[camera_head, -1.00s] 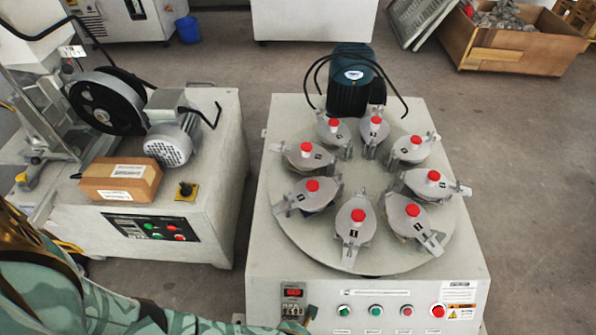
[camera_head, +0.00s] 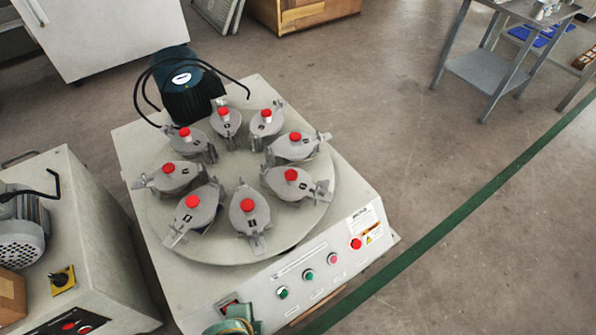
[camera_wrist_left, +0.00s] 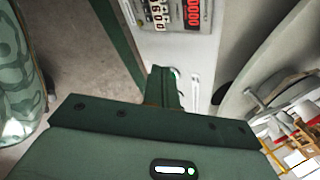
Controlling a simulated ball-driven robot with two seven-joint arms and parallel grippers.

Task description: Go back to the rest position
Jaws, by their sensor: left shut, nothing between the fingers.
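My left gripper (camera_wrist_left: 165,88) is shut and empty in the left wrist view. Its fingertips point toward the front panel of the round-table machine, close to the panel's red number display (camera_wrist_left: 193,17); I cannot tell whether they touch it. In the head view a green part of my left arm shows at the bottom edge, in front of the machine's lower front corner, and the fingers cannot be made out there. My right gripper is in no view.
The machine (camera_head: 350,185) carries a round plate with several red-knobbed lidded jars (camera_head: 249,205) and a dark motor (camera_head: 190,95). Another machine (camera_head: 100,240) stands at left. A metal table (camera_head: 490,70) stands at upper right. The floor (camera_head: 410,130) right of the machine is clear.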

